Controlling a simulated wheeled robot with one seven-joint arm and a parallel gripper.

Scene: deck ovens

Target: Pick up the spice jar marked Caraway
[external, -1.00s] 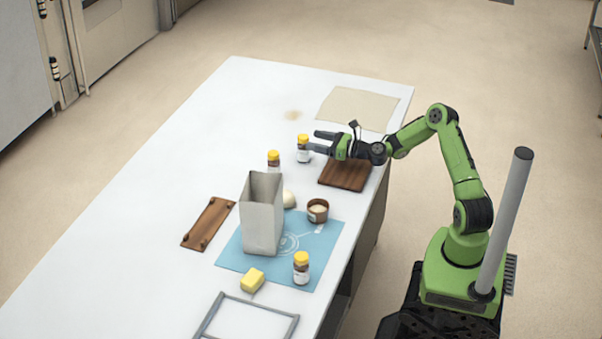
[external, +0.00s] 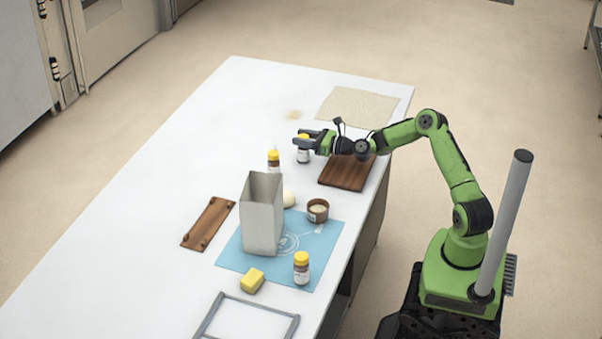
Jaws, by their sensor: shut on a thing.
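Three spice jars with yellow lids show in the external view; their labels are too small to read, so I cannot tell which is Caraway. My gripper (external: 306,140) is shut on the far jar (external: 303,155), with its fingers around the upper part near the lid. That jar stands upright and seems to be on the white table, left of the dark wooden board. A third jar (external: 301,269) stands on the near right part of the blue mat.
The tall grey bin (external: 262,215) stands on the blue mat (external: 231,256). Around it are a brown tub (external: 318,210), a white round thing (external: 289,199), a yellow block (external: 252,281) and a wooden rack (external: 208,223). The wooden board (external: 347,174) lies under my arm. The table's left side is clear.

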